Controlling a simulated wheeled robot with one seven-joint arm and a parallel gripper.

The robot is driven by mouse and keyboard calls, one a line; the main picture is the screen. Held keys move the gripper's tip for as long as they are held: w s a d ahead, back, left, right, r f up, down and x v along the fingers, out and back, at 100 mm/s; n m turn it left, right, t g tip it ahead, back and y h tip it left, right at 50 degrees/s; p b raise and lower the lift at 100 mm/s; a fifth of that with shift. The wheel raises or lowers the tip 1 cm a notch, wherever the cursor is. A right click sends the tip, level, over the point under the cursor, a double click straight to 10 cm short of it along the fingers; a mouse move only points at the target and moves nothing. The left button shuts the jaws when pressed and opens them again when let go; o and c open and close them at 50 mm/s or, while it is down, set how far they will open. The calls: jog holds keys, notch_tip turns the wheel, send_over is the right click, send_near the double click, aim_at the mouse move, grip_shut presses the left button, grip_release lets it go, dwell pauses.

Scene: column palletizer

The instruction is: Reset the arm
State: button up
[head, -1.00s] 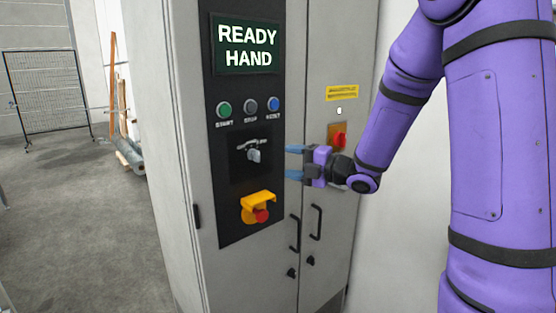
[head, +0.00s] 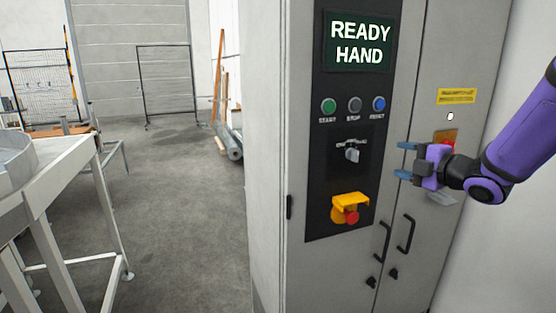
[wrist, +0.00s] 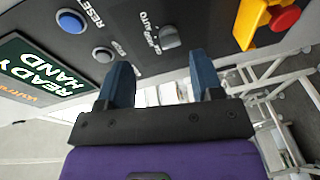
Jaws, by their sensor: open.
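My gripper (head: 405,161) is open and empty, its two blue fingers apart in front of the right part of the grey control cabinet (head: 265,150). It points left, towards the black panel. In the wrist view my gripper (wrist: 160,85) has nothing between its fingers. The selector switch (head: 352,152) on the panel stands to the left of the fingers and apart from them; it also shows in the wrist view (wrist: 170,38). The screen (head: 359,42) reads READY HAND. My purple arm comes in from the right.
Green (head: 328,105), grey (head: 354,104) and blue (head: 379,103) buttons sit below the screen. A red emergency button (head: 351,216) with a yellow guard is lower down. Door handles (head: 405,233) stick out below my gripper. A white frame table (head: 65,160) stands left; the floor between is clear.

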jog(key=s+d+r+m+g+h, duration=0.25)
jog(key=s+r+m+h, duration=0.25)
jog(key=s+m+h, duration=0.6)
jog(key=s+a+f+m+g+y, duration=0.1)
jog(key=s+a+m+g, duration=0.1)
jog(key=s+m, duration=0.4)
jog(key=s+a+m+g+y, duration=0.1)
jog(key=s+m+g, duration=0.3)
jog(key=s, duration=0.9)
jog(key=shift+a+f+m+g+y, duration=0.35)
jog(key=shift+a+m+y, duration=0.05)
jog(key=shift+a+m, duration=0.5)
